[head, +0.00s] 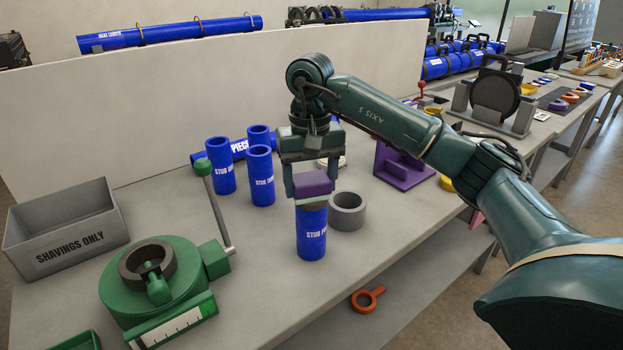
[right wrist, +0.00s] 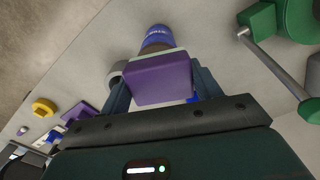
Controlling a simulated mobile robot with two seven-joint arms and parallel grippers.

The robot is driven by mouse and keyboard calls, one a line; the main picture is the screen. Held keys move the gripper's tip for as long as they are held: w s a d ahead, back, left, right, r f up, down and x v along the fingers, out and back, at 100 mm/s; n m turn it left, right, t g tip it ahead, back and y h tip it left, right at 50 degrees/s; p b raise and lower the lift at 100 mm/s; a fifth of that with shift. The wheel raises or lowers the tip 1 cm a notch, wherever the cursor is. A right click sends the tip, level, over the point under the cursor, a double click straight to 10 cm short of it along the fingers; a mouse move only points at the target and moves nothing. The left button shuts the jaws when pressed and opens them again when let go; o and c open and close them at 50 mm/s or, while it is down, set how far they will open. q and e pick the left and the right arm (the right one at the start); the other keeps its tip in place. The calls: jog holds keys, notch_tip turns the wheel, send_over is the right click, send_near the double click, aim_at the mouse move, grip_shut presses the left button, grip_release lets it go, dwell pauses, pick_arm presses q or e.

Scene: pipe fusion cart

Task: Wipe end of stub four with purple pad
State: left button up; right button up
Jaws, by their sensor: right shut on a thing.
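The purple pad (head: 312,183) is held between the fingers of my right gripper (head: 310,190), which points down. The pad also fills the middle of the right wrist view (right wrist: 158,79). Directly below it stands a blue stub (head: 311,233), upright on the bench, its label partly readable as "STUB F". The pad is at the stub's top end, with a tan band between them; I cannot tell whether they touch. The stub shows beyond the pad in the right wrist view (right wrist: 156,38). My left gripper is not in view.
A grey ring (head: 348,211) stands close right of the stub. Several blue stubs (head: 261,176) stand behind left. A green clamp-like device (head: 150,290) with a lever and a grey shavings box (head: 66,235) are at left. A purple stand (head: 402,168) is at right.

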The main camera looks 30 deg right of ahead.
jog(key=shift+w+a, duration=0.2)
jog(key=shift+a, duration=0.45)
jog(key=shift+s+d+f, duration=0.1)
jog(key=shift+s+d, duration=0.15)
jog(key=shift+d, duration=0.5)
jog(key=shift+s+d, duration=0.25)
jog(key=shift+d, duration=0.45)
jog(key=shift+w+a, duration=0.2)
jog(key=shift+a, duration=0.8)
jog(key=shift+w+a, duration=0.2)
jog(key=shift+a, duration=0.3)
jog(key=shift+s+d+r, duration=0.1)
jog(key=shift+s+d, duration=0.1)
jog(key=shift+d, duration=0.55)
jog(key=shift+s+d+r, duration=0.1)
jog(key=shift+s+d, duration=0.1)
jog(key=shift+d, duration=0.55)
jog(key=shift+w+a+p, duration=0.2)
jog(key=shift+w+a, duration=0.05)
jog(key=shift+a, duration=0.5)
jog(key=shift+w+a+p, duration=0.2)
jog(key=shift+w+a, duration=0.05)
jog(key=shift+a, duration=0.45)
jog(key=shift+s+d+f+b, duration=0.15)
jog(key=shift+s+d, duration=0.15)
jog(key=shift+d, duration=0.4)
jog(key=shift+s+d+f+b, duration=0.15)
jog(key=shift+s+d, duration=0.1)
jog(key=shift+d, duration=0.45)
jog(key=shift+a+r, duration=0.1)
